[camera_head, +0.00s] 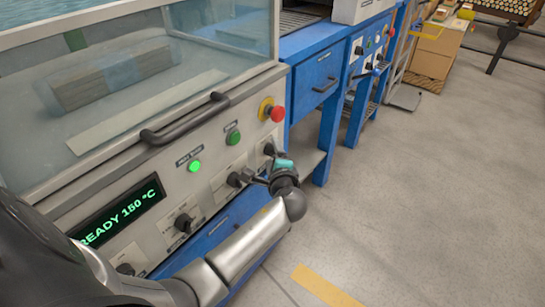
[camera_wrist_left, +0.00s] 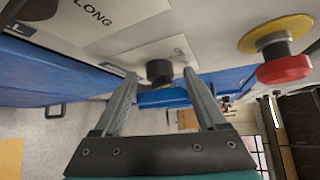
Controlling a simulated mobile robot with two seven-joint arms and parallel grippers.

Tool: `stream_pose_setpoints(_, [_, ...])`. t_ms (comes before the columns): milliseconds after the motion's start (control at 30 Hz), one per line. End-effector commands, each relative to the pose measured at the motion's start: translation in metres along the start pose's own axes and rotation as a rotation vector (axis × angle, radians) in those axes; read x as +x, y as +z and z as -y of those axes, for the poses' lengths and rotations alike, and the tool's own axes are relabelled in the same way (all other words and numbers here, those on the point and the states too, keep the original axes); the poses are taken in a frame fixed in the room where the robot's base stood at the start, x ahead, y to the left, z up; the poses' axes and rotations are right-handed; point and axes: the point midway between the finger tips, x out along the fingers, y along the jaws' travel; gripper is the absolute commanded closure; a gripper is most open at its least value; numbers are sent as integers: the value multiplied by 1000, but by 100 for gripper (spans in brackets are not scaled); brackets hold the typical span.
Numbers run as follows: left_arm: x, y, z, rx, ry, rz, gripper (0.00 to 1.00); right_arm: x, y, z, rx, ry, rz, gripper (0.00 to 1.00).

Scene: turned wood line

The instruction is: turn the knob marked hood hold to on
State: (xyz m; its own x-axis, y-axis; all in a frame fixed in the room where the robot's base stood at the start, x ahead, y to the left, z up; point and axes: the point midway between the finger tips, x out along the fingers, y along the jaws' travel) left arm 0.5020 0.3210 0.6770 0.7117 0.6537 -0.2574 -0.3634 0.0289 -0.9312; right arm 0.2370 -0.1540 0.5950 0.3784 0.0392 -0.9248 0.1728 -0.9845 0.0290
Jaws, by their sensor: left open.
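The cream control panel (camera_head: 213,185) has a row of black knobs. The rightmost knob (camera_head: 269,149) is below the red stop button, and it also shows in the wrist view (camera_wrist_left: 160,72). My left gripper (camera_head: 262,166) is open in front of the panel at this knob. In the wrist view the knob appears between the two fingertips (camera_wrist_left: 160,84); I cannot tell whether they touch it. The plate text beside it is too small or cut off to read. Another knob (camera_wrist_left: 36,8) has a plate reading LONG. My right gripper is not seen.
A red stop button (camera_head: 277,113) on a yellow collar juts out near the fingers. A green button (camera_head: 233,138), a lit green lamp (camera_head: 195,166) and a display (camera_head: 117,211) reading READY 150 °C share the panel. A glass hood (camera_head: 150,75) with a dark handle (camera_head: 185,120) is above.

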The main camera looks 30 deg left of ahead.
Motion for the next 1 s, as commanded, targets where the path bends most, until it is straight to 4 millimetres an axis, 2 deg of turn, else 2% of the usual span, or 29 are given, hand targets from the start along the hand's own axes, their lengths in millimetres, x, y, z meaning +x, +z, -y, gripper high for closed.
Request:
stream_pose_setpoints(367, [4, 0, 0, 0, 0, 0, 26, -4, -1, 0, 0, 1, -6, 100])
stream_pose_setpoints(400, [4, 0, 0, 0, 0, 0, 29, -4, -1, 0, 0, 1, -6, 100])
stream_pose_setpoints(1000, [3, 0, 0, 0, 0, -1, 96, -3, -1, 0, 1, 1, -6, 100])
